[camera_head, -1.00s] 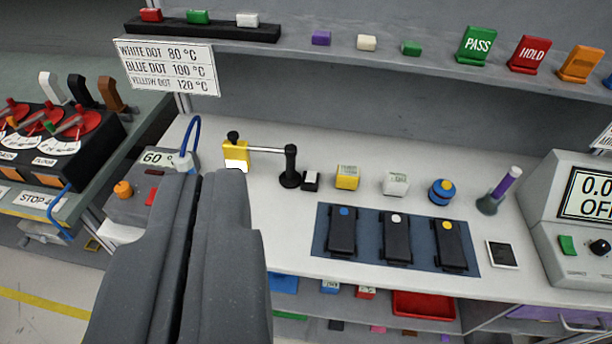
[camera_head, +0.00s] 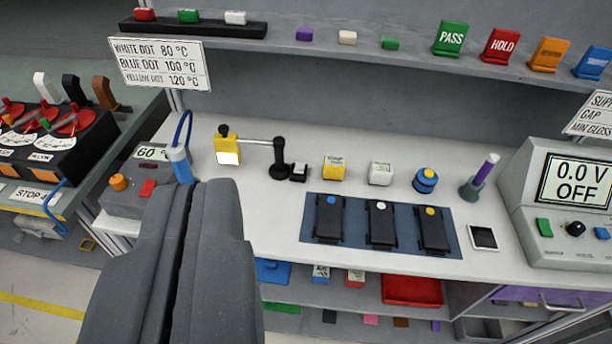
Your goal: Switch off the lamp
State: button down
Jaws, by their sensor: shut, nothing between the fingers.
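The lamp (camera_head: 227,146) has a yellow head with a bright white face, a black knob on top and a silver arm. The arm runs to a black post (camera_head: 279,160) on the white bench. A small black block with a white part (camera_head: 299,172) stands just right of the post's base; I cannot tell whether it is a switch. My gripper (camera_head: 194,190) is shut and empty. Its grey fingers fill the lower left foreground, in front of and below the lamp in the picture. They hide part of the bench front.
Left of the fingers is a grey box (camera_head: 135,200) reading 60°, with a blue corded tool (camera_head: 180,163). A blue mat (camera_head: 452,243) holds three black blocks. A meter (camera_head: 577,183) reads 0.0 V OFF at right. A shelf (camera_head: 350,57) spans the back.

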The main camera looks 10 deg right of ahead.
aim_at(300, 167)
jog(key=k, duration=0.5)
jog(key=u, duration=0.45)
jog(key=i, duration=1.45)
jog(key=z, duration=0.5)
